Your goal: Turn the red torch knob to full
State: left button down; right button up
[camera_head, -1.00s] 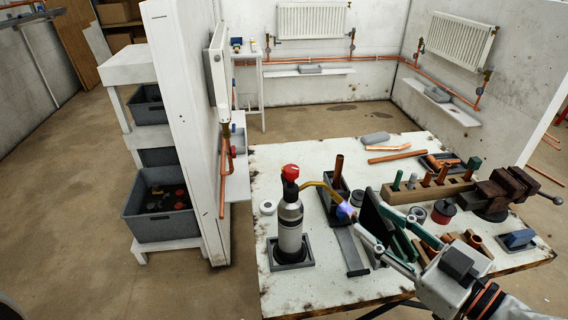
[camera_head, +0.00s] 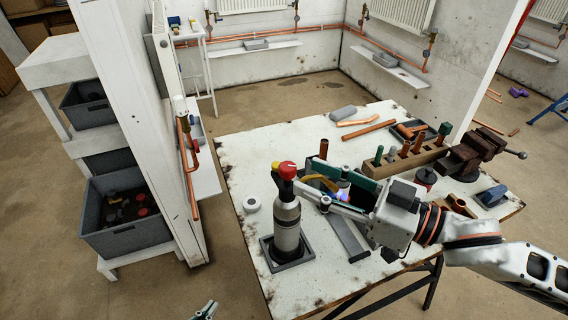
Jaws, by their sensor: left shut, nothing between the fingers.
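The torch (camera_head: 287,222) is a grey canister standing upright in a dark square holder on the white bench. Its red knob (camera_head: 287,170) is on top, with a small yellow part at its left. A brass tube runs right from the head to a blue flame (camera_head: 342,197). My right gripper (camera_head: 322,192) reaches in from the right, fingers apart and empty, pointing at the torch head. It overlaps the tube and flame in view; contact cannot be told. My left gripper (camera_head: 207,309) shows only its tips at the bottom edge, shut and empty, left of the bench.
A wooden rack (camera_head: 405,160) with copper and green pieces stands behind my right gripper, with a vise (camera_head: 477,152) at right. A white ring (camera_head: 252,205) lies left of the torch. A partition (camera_head: 150,130) with copper pipe rises at left. Bench space left of the torch is mostly clear.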

aim_at(295, 171)
jog(key=shift+p+x, duration=0.3)
jog(key=shift+x, duration=2.85)
jog(key=shift+c, duration=0.4)
grip_shut()
